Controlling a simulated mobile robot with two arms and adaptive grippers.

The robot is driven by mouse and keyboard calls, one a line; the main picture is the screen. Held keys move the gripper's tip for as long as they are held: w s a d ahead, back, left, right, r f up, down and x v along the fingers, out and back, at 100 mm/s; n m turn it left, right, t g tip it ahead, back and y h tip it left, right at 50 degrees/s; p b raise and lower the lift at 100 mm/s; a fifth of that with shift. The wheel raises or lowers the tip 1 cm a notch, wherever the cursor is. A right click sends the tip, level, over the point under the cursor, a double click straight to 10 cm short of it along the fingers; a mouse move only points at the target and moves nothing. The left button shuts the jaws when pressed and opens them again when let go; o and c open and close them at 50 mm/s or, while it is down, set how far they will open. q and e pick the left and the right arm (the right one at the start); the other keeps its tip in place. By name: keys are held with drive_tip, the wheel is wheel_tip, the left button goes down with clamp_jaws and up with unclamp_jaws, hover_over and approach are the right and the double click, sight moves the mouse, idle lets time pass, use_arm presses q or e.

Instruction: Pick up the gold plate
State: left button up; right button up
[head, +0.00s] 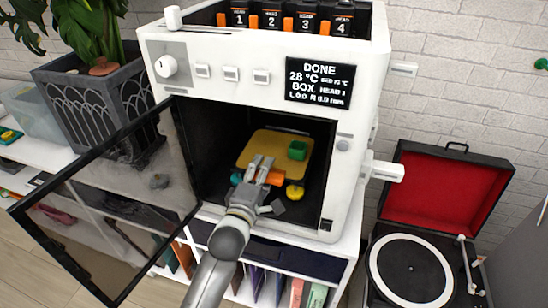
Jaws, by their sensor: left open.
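The gold plate (262,146) lies flat inside the open chamber of a white printer-like machine (330,150). A small green box (297,150) sits on its right part. My left gripper (262,166) reaches into the chamber from the front, with its fingers open over the plate's near edge. Contact between fingers and plate cannot be made out. The gripper hides part of that near edge. An orange part (275,177) and a yellow rounded piece (295,191) show beside the gripper. My right gripper is not in view.
The machine's glass door (110,200) stands open to the left. The display (319,82) reads DONE, 28 °C. A record player (410,272) with a red-lined lid stands at the right. A planter (100,100) is at the left. The chamber walls are close around my gripper.

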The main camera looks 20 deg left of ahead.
use_arm(q)
clamp_jaws()
idle(0.3)
wheel_tip(320, 180, up, 10)
drive_tip(key=shift+r+p, duration=0.1)
drive_tip(key=shift+p, duration=0.25)
